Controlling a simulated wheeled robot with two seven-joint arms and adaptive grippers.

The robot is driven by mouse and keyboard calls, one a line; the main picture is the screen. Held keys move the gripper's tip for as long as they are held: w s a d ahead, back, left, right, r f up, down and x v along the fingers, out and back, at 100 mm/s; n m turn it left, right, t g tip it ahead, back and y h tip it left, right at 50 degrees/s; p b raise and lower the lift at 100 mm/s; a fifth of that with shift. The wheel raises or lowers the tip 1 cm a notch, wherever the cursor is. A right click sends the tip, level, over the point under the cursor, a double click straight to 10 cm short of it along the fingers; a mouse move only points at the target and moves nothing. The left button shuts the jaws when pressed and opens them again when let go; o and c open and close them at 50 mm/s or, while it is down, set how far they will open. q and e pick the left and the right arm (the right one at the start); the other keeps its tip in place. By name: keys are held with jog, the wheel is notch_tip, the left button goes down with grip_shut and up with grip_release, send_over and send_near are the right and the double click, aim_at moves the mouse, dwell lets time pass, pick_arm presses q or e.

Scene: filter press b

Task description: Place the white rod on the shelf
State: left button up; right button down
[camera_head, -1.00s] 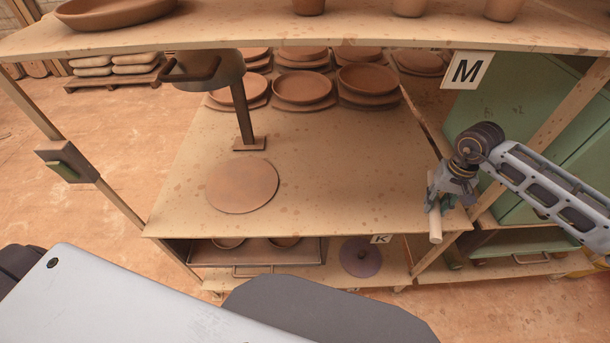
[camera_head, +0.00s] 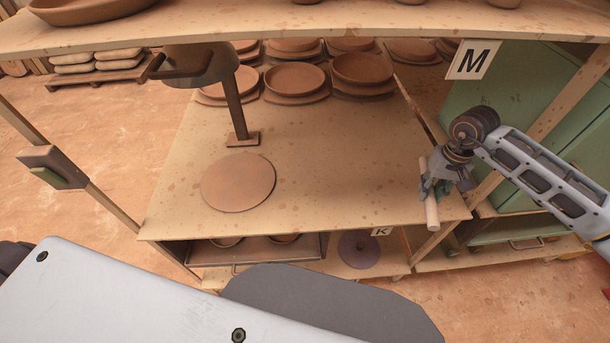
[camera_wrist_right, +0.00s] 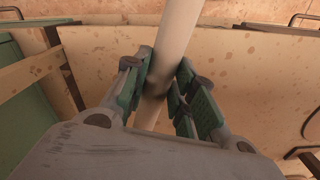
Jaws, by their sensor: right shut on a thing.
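The white rod (camera_head: 431,213) is a pale cylinder in my right gripper (camera_head: 434,187), which is shut on it. In the head view the rod hangs near the right front corner of the middle shelf board (camera_head: 330,190). I cannot tell whether it touches the board. In the right wrist view the rod (camera_wrist_right: 178,32) passes between the green-padded fingers of the gripper (camera_wrist_right: 166,88). My left gripper is not in view.
A press (camera_head: 236,100) stands on the middle board, with a round clay slab (camera_head: 238,182) before it. Several clay dishes (camera_head: 362,68) sit behind. A wooden post (camera_head: 540,120) and green cabinet (camera_head: 510,95) are at the right. The board's middle right is clear.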

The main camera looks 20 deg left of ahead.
aim_at(433, 220)
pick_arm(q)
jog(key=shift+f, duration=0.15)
pick_arm(e)
jog(key=shift+s, duration=0.1)
jog(key=shift+s, duration=0.1)
jog(key=shift+s+d+r+n+b, duration=0.1)
jog(key=shift+s+r+n+b, duration=0.1)
jog(key=shift+s+n+b, duration=0.25)
jog(key=shift+s+d+r+n+b, duration=0.4)
jog(key=shift+s+d+n+b, duration=0.1)
jog(key=shift+d+n+b, duration=0.15)
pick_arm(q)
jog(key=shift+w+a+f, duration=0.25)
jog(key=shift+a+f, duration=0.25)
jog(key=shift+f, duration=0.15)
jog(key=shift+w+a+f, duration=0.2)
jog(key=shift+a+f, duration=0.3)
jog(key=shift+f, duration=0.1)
pick_arm(e)
jog(key=shift+s+d+r+n, duration=0.3)
jog(key=shift+s+d, duration=0.1)
jog(key=shift+d, duration=0.15)
pick_arm(q)
jog(key=shift+b, duration=0.35)
pick_arm(e)
jog(key=shift+s+d, duration=0.1)
